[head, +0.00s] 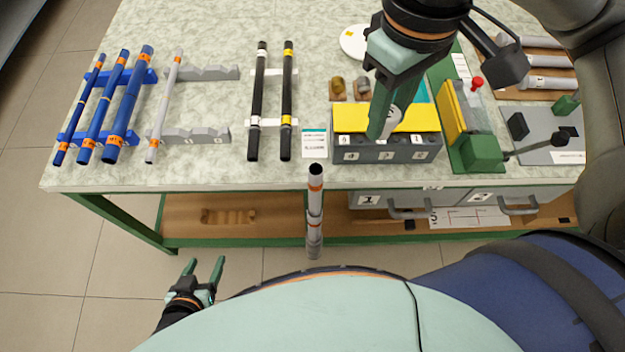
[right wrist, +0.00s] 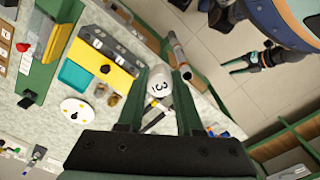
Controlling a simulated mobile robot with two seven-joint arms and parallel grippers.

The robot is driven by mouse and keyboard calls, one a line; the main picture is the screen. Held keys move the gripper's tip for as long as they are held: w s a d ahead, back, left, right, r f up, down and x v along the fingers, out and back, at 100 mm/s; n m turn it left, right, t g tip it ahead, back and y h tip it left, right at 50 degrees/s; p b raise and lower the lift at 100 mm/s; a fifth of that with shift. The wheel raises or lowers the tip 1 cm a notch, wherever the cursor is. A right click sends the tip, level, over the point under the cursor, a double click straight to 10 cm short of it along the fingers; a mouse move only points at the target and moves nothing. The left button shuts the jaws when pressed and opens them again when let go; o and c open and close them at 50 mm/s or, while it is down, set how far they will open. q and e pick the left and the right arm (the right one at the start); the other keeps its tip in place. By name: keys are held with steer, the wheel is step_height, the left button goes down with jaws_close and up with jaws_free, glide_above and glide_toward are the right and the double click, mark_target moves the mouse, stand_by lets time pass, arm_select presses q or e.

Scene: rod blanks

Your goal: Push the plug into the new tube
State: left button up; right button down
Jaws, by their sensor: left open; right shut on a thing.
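My right gripper (head: 384,125) hangs over the yellow-topped box and is shut on a pale grey plug (head: 394,115). In the right wrist view the plug (right wrist: 158,84) shows a "3" and sits between the fingers (right wrist: 158,110). A grey tube (head: 315,212) with orange bands and a dark upper end stands roughly upright in front of the table edge; it also shows in the right wrist view (right wrist: 178,52). The plug is apart from this tube. What supports the tube's lower end is unclear. My left gripper (head: 204,268) is open and empty, low at the left.
The box (head: 385,155) has numbered compartments. Blue-racked rods (head: 97,110), a thin grey rod (head: 164,108) and black rods (head: 272,100) lie at left on the table (head: 215,40). A green fixture (head: 480,152) stands at right. A wooden shelf (head: 275,220) lies below.

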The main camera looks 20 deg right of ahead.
steer(key=s+d+n+b, duration=0.2)
steer(key=s, duration=0.4)
steer(key=p, duration=0.6)
glide_toward(316, 164)
step_height(316, 164, down, 7)
steer(key=s, duration=0.1)
steer(key=shift+a+f+n, duration=0.2)
steer(key=shift+f+n, duration=0.1)
steer(key=shift+f, duration=0.05)
steer(key=shift+f, duration=0.1)
steer(key=c, duration=0.6)
jaws_free()
steer(key=shift+o, duration=0.2)
